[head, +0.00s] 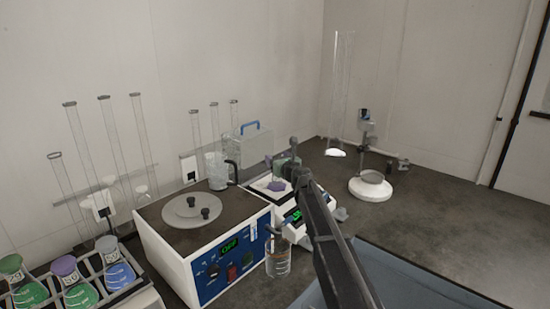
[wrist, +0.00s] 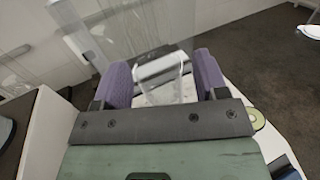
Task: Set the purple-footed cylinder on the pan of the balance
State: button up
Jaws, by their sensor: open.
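My gripper (head: 275,186) is over the white balance (head: 318,238) in the head view. In the wrist view my gripper (wrist: 165,80) has its two purple pads apart. A clear, pale-edged shape shows between the pads; I cannot tell whether it is the cylinder or part of the balance. The balance's white body (wrist: 238,103) shows right of the gripper. Its pan is mostly hidden by my gripper and arm. Several clear cylinders stand along the back wall in the head view, but I cannot make out a purple foot on any.
A white-and-blue heater box (head: 180,240) with a round lid stands left of the balance. A glass vessel (head: 278,258) stands in front. A rack of flasks (head: 120,290) is at lower left. A tall cylinder (head: 341,90) and a white round-based device (head: 370,187) stand right, with bare bench around.

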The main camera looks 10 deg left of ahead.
jog(key=v, duration=1)
